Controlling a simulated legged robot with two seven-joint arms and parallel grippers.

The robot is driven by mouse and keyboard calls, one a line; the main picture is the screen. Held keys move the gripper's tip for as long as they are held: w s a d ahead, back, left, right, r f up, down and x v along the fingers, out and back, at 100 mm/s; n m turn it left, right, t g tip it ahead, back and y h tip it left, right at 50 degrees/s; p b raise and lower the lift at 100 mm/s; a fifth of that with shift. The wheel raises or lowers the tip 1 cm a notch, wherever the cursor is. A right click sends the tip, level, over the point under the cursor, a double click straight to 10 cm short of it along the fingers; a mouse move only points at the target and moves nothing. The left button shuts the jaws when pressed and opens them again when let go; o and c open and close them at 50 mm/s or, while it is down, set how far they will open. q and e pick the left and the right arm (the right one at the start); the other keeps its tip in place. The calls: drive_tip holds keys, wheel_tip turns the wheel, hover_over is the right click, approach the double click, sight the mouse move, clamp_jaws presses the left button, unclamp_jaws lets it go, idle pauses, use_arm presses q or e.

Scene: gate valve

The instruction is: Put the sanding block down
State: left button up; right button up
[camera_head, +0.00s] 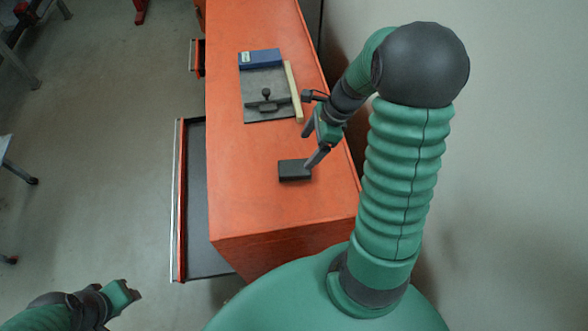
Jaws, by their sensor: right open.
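A dark rectangular block (294,171), seemingly the sanding block, lies flat on the orange cabinet top (245,200). My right gripper (309,149) is open over the cabinet top. One finger reaches down to the block's right end and overlaps it in the picture; I cannot tell whether they touch. The other finger is farther back, apart from the block. The block is not between the fingers. My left gripper (127,292) is at the bottom left, over the floor and away from the cabinet; its jaw state is unclear.
Behind the block, a grey plate (270,80) carries a dark knobbed piece (266,100). A blue box (260,58) and a pale strip (293,92) lie beside it. A drawer (190,200) stands open on the left. The front left cabinet top is clear.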

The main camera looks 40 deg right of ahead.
sight(295, 167)
drive_tip(key=x, duration=0.6)
drive_tip(key=shift+w+f, duration=0.15)
drive_tip(key=shift+f, duration=0.3)
drive_tip(key=p+x, duration=0.1)
drive_tip(key=x, duration=0.4)
drive_tip(key=shift+d+f, duration=0.15)
drive_tip(key=shift+d, duration=0.05)
drive_tip(key=shift+c, duration=0.2)
drive_tip(key=c, duration=1.7)
